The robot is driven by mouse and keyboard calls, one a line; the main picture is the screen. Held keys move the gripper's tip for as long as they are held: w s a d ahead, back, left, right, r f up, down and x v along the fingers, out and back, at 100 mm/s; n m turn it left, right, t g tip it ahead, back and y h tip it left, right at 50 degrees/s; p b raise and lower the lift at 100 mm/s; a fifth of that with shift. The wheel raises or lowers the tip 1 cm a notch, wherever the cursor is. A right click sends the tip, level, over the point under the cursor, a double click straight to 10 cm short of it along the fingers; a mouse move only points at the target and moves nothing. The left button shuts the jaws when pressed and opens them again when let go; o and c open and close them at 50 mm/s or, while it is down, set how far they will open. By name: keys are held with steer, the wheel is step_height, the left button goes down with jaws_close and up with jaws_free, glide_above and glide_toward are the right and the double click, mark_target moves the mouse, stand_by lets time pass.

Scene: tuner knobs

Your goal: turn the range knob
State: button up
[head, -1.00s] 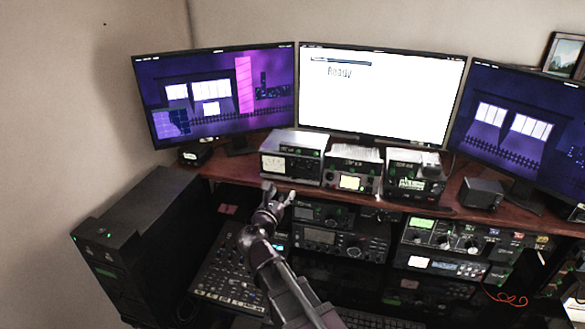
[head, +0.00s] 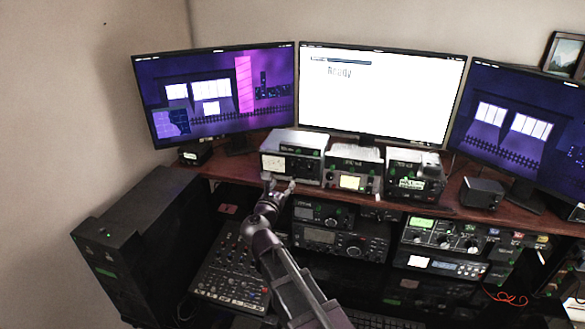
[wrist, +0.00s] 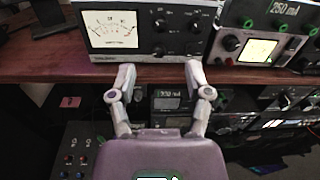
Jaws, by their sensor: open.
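A grey tuner box with a white needle meter (wrist: 110,30) stands on the wooden shelf; it also shows in the head view (head: 292,160). Several dark knobs (wrist: 160,25) sit on the right half of its front panel. Their labels are too small to read, so I cannot tell which is the range knob. My gripper (wrist: 162,76) is open and empty, its two fingers pointing at the tuner's front just below the knobs, apart from them. In the head view my gripper (head: 281,184) is in front of the shelf edge, below the tuner.
A second box with a lit yellow display (wrist: 258,50) stands right of the tuner. The wooden shelf edge (wrist: 60,75) runs under both. Radio units (head: 335,240) sit below the shelf, a mixer (head: 232,265) lower left. Monitors (head: 380,95) stand behind.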

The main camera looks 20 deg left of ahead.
mark_target(293, 166)
steer(key=w, duration=1)
steer(key=shift+d, duration=0.2)
jaws_close()
